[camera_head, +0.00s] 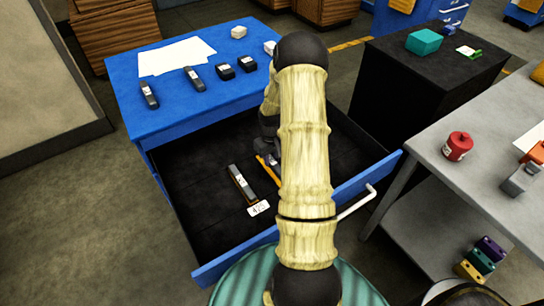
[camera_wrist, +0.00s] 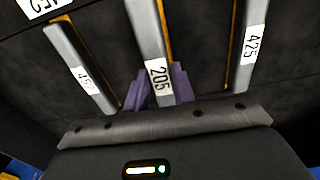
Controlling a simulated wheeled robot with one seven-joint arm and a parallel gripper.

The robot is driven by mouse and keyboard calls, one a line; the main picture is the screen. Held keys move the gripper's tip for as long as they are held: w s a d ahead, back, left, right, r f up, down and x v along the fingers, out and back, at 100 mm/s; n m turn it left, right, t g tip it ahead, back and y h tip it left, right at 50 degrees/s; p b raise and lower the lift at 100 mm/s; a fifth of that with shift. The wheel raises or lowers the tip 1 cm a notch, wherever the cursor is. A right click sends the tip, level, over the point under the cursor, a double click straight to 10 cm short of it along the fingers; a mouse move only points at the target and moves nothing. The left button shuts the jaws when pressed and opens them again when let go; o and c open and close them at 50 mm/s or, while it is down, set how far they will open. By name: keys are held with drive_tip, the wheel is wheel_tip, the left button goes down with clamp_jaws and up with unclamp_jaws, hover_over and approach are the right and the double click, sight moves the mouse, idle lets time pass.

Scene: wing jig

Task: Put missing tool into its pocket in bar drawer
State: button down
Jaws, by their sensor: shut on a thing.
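The blue drawer (camera_head: 190,215) is pulled open, with a dark lining. In the wrist view, the purple fingertips of my gripper (camera_wrist: 163,88) are shut around a grey bar labelled 205 (camera_wrist: 148,35). An orange strip runs along its right side; I cannot tell whether the bar is seated in a pocket. One grey bar (camera_wrist: 78,65) lies to its left and another labelled 425 (camera_wrist: 246,45) to its right, both with orange edges. In the head view a bar (camera_head: 241,184) lies in the drawer beside an orange strip (camera_head: 268,168); my arm hides the gripper's tips and the drawer's middle.
A white label card (camera_head: 258,208) lies in the drawer near that bar. The blue top (camera_head: 130,75) holds papers, several dark tools and white blocks. A black cabinet (camera_head: 400,60) stands behind right.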

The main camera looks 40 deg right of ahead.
drive_tip(key=shift+w+f+b, duration=0.15)
drive_tip(key=shift+f+b, duration=0.15)
drive_tip(key=shift+f, duration=0.6)
drive_tip(key=shift+p, duration=0.4)
idle(0.7)
drive_tip(key=shift+s+f, duration=0.2)
drive_tip(key=shift+f, duration=0.3)
idle(0.8)
drive_tip(key=c, duration=1.1)
unclamp_jaws()
wheel_tip(320, 180, up, 17)
drive_tip(key=shift+r, duration=0.2)
